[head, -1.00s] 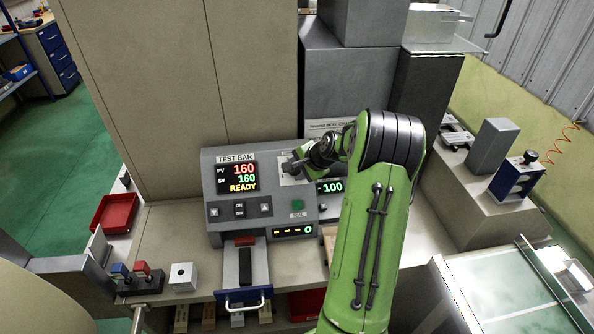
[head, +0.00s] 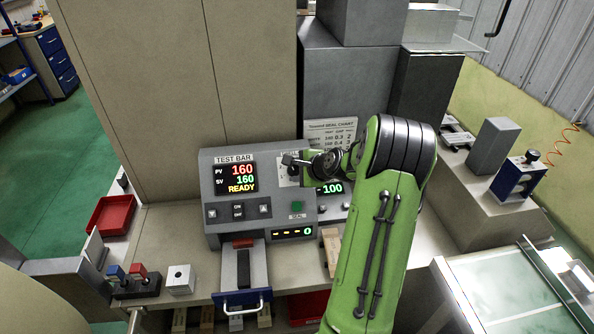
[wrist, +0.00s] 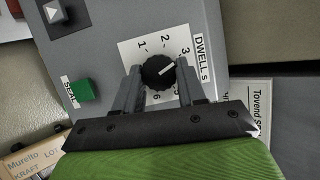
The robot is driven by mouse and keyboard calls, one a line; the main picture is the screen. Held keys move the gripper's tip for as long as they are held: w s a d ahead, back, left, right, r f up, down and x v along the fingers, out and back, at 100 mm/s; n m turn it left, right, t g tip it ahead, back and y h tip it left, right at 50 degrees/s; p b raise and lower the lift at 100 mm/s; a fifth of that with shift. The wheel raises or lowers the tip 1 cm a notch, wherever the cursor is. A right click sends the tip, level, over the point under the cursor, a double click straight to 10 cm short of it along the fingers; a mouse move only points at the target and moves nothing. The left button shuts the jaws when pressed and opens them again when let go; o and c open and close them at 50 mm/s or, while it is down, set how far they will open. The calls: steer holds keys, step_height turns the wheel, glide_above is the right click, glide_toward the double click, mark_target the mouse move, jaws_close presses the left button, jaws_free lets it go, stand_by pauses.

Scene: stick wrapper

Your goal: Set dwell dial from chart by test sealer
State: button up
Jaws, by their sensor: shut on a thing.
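The black dwell dial (wrist: 158,72) sits on a white plate marked "DWELL s" with numbers around it. Its white pointer line aims to the upper right, near the 3; the 4 is hidden. My gripper (wrist: 158,82) is shut on the dial, one finger on each side. In the head view my gripper (head: 291,161) is at the front panel of the test sealer (head: 222,218), partly covering the dial's plate.
A green SEAL button (wrist: 83,90) is near the dial. A wooden-looking labelled block (head: 331,245) lies right of the sealer's drawer.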

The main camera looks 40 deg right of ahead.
steer(key=o, duration=1.1)
steer(key=shift+c, duration=0.2)
steer(key=shift+s, duration=0.1)
steer(key=v, duration=1.5)
steer(key=shift+s+r+p, duration=0.2)
steer(key=shift+r+p, duration=0.1)
